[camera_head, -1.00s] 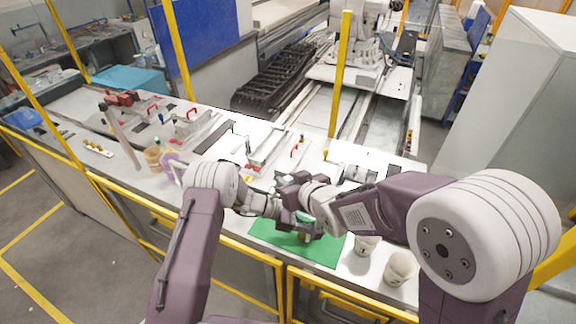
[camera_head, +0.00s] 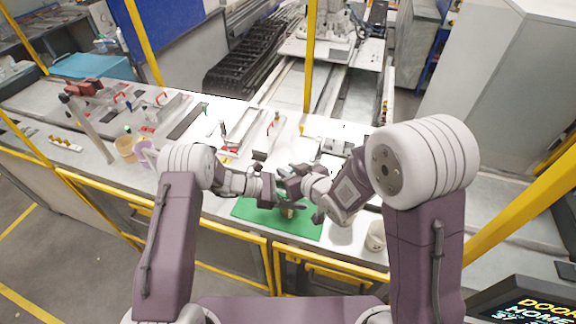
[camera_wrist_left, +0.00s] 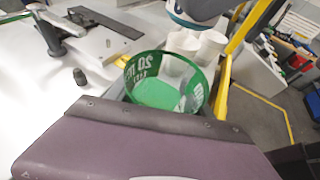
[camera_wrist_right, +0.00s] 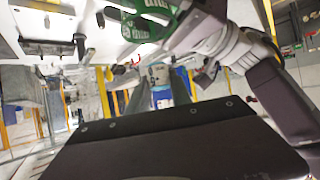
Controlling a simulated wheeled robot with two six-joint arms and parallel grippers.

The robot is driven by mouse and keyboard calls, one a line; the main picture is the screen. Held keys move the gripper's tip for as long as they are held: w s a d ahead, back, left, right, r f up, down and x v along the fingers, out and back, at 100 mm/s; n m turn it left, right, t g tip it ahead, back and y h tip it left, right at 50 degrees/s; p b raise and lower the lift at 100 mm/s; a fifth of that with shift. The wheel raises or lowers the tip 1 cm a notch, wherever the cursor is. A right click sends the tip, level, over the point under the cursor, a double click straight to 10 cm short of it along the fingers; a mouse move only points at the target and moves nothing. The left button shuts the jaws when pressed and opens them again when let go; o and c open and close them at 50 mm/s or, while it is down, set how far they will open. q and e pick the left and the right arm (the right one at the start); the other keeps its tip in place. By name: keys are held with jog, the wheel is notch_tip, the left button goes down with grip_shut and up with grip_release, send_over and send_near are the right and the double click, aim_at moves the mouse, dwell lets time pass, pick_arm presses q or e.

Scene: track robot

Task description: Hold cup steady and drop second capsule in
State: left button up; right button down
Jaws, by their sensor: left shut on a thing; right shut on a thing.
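The cup (camera_wrist_left: 165,85) is clear with green bands and white lettering. In the left wrist view it stands just beyond the dark purple gripper body, its open mouth facing up; I see green at its bottom. It also shows at the lower edge of the right wrist view's top part (camera_wrist_right: 140,22). My left gripper (camera_head: 284,204) is shut on the cup over the green mat (camera_head: 245,211). My right gripper (camera_head: 286,178) is shut, close above and beside the cup. The capsule it holds is too small or hidden to make out; the gripper body blocks the right wrist view.
White cups stand right of the mat, one at the table edge (camera_head: 375,236). A small dark object (camera_wrist_left: 80,77) lies on the white table. A tan cup (camera_head: 126,149) and a lilac cup (camera_head: 146,152) stand at left. Yellow posts rise behind the table.

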jog(key=shift+f, duration=2.15)
jog(key=c, duration=1.1)
grip_release()
jog(key=shift+r, duration=0.1)
pick_arm(q)
jog(key=o, duration=1.6)
jog(key=shift+o, duration=0.2)
pick_arm(e)
notch_tip(320, 180, up, 6)
jog(key=shift+f, duration=0.1)
